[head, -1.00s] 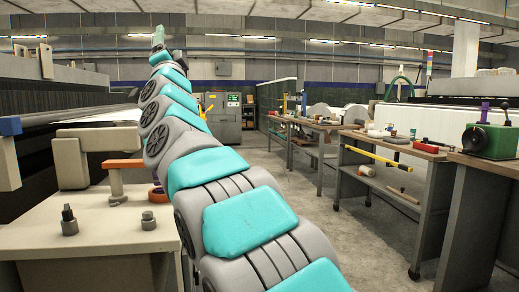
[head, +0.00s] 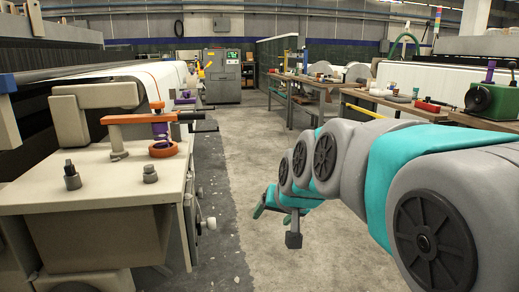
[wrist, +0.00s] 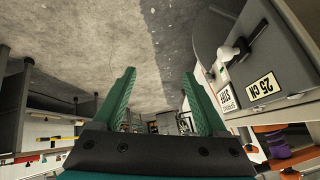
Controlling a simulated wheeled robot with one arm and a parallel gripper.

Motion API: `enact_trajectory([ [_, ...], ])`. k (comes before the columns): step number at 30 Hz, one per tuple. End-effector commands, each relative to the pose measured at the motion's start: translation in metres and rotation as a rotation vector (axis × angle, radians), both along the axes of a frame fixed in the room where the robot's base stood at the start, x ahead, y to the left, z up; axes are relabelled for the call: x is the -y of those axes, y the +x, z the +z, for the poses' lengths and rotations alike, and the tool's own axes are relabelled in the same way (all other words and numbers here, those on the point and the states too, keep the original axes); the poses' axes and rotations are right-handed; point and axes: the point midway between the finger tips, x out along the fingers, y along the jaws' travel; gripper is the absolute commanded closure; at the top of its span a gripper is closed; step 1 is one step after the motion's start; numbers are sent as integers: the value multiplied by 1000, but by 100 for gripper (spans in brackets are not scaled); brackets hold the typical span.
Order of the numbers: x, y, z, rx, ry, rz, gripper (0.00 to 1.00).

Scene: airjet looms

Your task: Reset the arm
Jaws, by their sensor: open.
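My gripper (wrist: 165,100) is open and empty in the wrist view, its two green fingers spread apart with concrete floor and distant machines behind them. In the head view my gripper (head: 262,207) is small, at the end of my grey and teal arm, low over the aisle. The arm reaches in from the right and partly hides the gripper. Nothing touches the fingers.
The loom end on the left carries an orange arm (head: 140,118) and an orange ring (head: 163,149). A grey cabinet (head: 222,77) stands at the back. The middle aisle floor is clear.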

Motion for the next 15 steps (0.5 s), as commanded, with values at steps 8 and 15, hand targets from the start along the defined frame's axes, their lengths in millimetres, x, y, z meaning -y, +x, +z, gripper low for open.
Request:
enact_trajectory([
  [8,61,-129,-88,-339,-130,25,25],
  [15,100,-249,-140,-626,-210,61,25],
])
